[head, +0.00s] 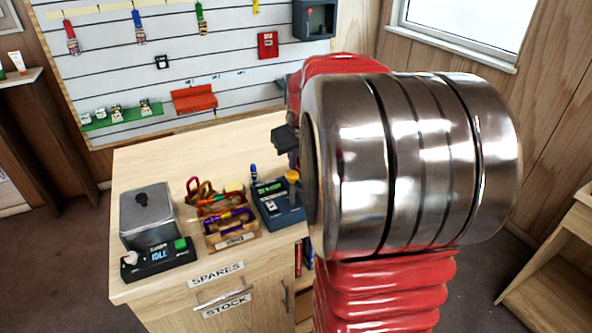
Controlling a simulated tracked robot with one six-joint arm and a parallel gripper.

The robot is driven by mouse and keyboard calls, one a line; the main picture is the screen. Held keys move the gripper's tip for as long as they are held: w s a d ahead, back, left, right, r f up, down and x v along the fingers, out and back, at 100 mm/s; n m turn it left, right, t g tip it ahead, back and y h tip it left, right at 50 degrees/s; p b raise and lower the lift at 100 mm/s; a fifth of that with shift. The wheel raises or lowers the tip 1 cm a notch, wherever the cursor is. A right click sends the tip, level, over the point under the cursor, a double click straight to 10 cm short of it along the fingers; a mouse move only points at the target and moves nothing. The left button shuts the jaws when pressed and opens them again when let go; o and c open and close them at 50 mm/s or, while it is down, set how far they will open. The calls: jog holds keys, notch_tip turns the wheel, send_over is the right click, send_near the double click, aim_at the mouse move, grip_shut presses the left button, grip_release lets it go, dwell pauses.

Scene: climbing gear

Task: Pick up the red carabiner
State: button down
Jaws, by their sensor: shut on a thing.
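A dark red loop, looking like the red carabiner (200,187), stands at the back left of an open wooden tray (233,243) on the cabinet top. Orange and purple gear lies in front of it in the same tray. A dark part of my gripper (285,138) shows at the left edge of my arm, above and to the right of the tray, apart from the red loop. My large metal and red arm links hide the rest of the gripper. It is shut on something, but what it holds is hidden.
A blue device (277,207) with a yellow-topped knob stands right of the tray. A grey metal box (149,213) and a black unit (158,260) reading "IDLE" stand left. The cabinet top (150,168) is clear behind them. A slatted wall panel (220,90) rises behind.

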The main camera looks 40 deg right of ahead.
notch_tip(320, 180, up, 6)
jog(key=shift+r, duration=0.2)
dwell(0.4)
jog(key=c, duration=2.4)
grip_release()
grip_shut()
jog(key=shift+s, duration=0.1)
